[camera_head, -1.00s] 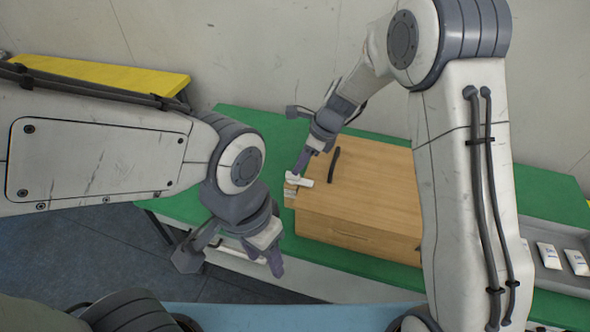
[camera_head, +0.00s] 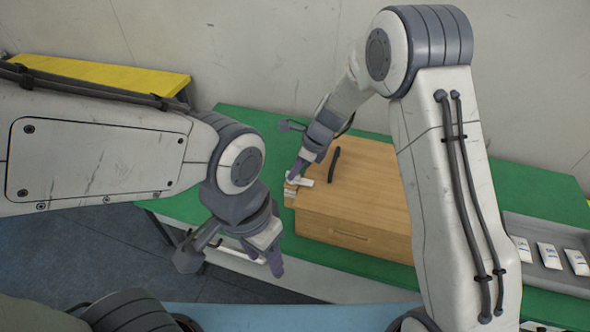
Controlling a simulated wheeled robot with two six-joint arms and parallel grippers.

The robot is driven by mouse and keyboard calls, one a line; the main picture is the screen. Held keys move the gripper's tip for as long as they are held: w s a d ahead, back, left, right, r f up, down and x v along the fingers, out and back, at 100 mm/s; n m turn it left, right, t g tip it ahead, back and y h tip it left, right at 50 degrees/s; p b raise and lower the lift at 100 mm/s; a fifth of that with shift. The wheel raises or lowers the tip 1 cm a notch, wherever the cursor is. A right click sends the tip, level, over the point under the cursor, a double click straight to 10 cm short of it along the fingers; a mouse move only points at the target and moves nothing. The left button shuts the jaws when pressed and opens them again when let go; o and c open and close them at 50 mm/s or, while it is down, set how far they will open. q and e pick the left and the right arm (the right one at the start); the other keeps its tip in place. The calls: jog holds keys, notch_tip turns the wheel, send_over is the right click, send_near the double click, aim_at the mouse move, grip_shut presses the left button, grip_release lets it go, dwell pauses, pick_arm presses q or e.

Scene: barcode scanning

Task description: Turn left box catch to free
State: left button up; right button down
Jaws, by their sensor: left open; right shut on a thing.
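A wooden box (camera_head: 375,205) with a dark curved handle (camera_head: 334,164) on its lid stands on the green table. A small pale catch (camera_head: 300,182) sits at the box's left edge. My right gripper (camera_head: 294,176) reaches down to the catch and is shut on it; its fingertips are small and partly hidden in this view. My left gripper (camera_head: 232,262) is open and empty, in front of the table's near left edge, apart from the box.
The green table (camera_head: 290,126) is clear behind and to the left of the box. A yellow surface (camera_head: 110,74) stands at the back left.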

jog(key=n+g+p, duration=0.1)
jog(key=n, duration=0.1)
jog(key=n+p, duration=0.1)
jog(key=n, duration=0.1)
jog(key=shift+w+r+n+g, duration=0.2)
jog(key=shift+n+g, duration=0.1)
jog(key=shift+g, duration=0.1)
jog(key=n, duration=0.2)
jog(key=n+g+p, duration=0.1)
jog(key=n, duration=0.1)
jog(key=shift+w+f+g, duration=0.1)
jog(key=shift+f+g, duration=0.05)
jog(key=shift+g, duration=0.15)
jog(key=n+g+h, duration=0.1)
jog(key=n, duration=0.4)
jog(key=shift+w+p, duration=0.1)
jog(key=shift+p, duration=0.25)
jog(key=shift+w+a+n+g+h, duration=0.1)
jog(key=shift+n+g+h, duration=0.3)
jog(key=shift+n, duration=0.7)
jog(key=shift+n+g+h, duration=0.2)
jog(key=shift+n+h, duration=0.3)
jog(key=shift+n, duration=0.6)
jog(key=c, duration=0.9)
grip_release()
